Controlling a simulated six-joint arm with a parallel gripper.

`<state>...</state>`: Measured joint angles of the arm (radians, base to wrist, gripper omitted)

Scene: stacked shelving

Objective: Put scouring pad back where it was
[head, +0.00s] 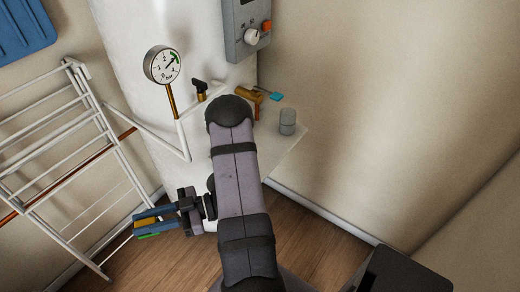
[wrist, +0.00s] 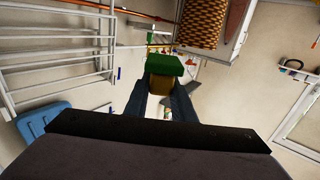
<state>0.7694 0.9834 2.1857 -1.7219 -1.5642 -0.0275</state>
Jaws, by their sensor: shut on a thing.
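The scouring pad is a small block with a yellow body and a green layer. It shows in the head view (head: 147,221) at the lower left and in the wrist view (wrist: 164,66) between the fingers. My gripper (head: 142,223) is shut on it, with a blue finger on either side. The gripper holds it in the air, left of the white cylinder's base and right of the drying rack. In the wrist view my gripper (wrist: 160,88) covers part of the yellow body.
A white drying rack (head: 75,105) stands close on the left. A white tank (head: 150,110) with a gauge (head: 162,65) and valves is behind my arm. A pale shelf (head: 285,150) carries a grey cup (head: 288,121). Wooden floor (head: 320,245) is open at lower right.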

